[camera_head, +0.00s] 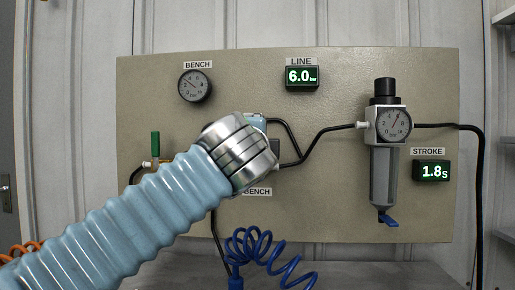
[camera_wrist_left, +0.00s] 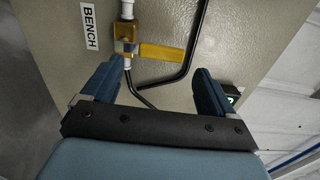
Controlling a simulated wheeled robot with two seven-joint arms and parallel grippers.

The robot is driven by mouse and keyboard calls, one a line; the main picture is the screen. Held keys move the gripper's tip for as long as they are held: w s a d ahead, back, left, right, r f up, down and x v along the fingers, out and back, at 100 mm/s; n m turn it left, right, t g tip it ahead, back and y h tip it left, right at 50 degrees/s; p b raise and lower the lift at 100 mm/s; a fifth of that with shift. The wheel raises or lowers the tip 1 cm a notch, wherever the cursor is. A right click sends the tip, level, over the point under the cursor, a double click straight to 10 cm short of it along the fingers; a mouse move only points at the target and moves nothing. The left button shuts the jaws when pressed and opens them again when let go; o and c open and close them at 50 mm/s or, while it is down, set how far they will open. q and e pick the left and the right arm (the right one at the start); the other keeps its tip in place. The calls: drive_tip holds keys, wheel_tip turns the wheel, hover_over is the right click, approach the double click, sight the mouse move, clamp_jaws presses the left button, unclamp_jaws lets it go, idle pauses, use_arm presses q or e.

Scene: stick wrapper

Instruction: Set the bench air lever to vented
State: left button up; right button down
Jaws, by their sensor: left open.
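The bench air lever (camera_wrist_left: 163,53) is a flat yellow handle on a brass valve (camera_wrist_left: 127,38), seen in the left wrist view beside a BENCH label (camera_wrist_left: 90,27). It stands crosswise to the pipe through the valve. My left gripper (camera_wrist_left: 160,70) is open, its two blue fingers on either side of the lever's outline in that view. I cannot tell whether they touch it. In the head view my left wrist (camera_head: 240,152) hides the lever and valve. My right gripper is not in view.
The panel (camera_head: 330,215) carries a BENCH gauge (camera_head: 195,85), a LINE display (camera_head: 302,77) reading 6.0, a filter regulator (camera_head: 384,175) and a STROKE display (camera_head: 431,171) reading 1.8. A green-handled valve (camera_head: 155,145) is left of my wrist. A blue coiled hose (camera_head: 255,243) hangs below.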

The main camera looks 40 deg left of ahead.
use_arm(q)
drive_tip(key=v, duration=1.1)
drive_tip(key=shift+b, duration=0.45)
